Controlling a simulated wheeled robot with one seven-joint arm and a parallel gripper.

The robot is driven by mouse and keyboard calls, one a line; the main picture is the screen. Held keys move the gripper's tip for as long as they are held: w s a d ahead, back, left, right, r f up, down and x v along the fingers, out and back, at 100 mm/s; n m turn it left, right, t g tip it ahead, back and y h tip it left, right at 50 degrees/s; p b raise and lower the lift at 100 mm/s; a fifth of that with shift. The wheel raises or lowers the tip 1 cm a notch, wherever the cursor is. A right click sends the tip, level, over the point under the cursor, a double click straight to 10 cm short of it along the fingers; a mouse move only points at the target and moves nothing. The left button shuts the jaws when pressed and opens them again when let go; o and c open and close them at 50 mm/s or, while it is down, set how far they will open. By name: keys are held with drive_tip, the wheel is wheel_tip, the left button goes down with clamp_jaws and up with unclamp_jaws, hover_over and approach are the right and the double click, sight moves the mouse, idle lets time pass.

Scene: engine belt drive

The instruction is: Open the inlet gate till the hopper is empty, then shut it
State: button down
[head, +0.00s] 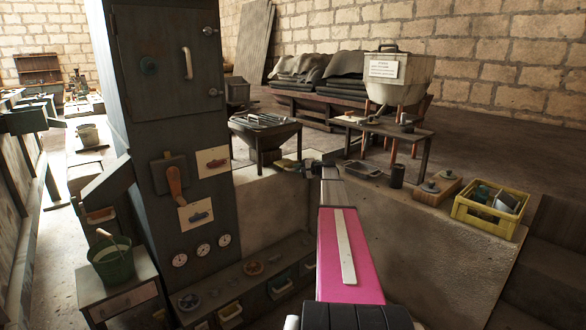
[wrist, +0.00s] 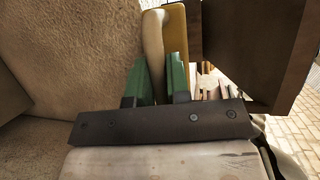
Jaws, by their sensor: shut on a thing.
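In the wrist view my gripper (wrist: 159,64) has its two green fingers on either side of a smooth tan handle (wrist: 153,35), shut on it. An ochre-yellow plate (wrist: 177,30) stands right beside the handle. Whether this handle belongs to the inlet gate cannot be told. In the head view my pink arm reaches forward to the pale ledge; its far end is small there and the held handle cannot be made out. A pale tub like a hopper (head: 405,78), with a paper label, stands at the back; its contents are hidden.
A dark cabinet (head: 160,100) with an orange-handled lever (head: 173,182) and gauges stands left. A yellow crate (head: 490,211) and small pots sit on the ledge (head: 440,228) at right. In the wrist view a dark brown block (wrist: 248,45) is close on the right.

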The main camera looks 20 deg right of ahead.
drive_tip(key=c, duration=1.1)
unclamp_jaws()
drive_tip(key=shift+d, duration=0.1)
drive_tip(key=v, duration=1)
drive_tip(key=shift+s, duration=0.25)
drive_tip(key=shift+d+r, duration=0.15)
drive_tip(key=shift+d, duration=0.05)
drive_tip(key=shift+a, duration=0.1)
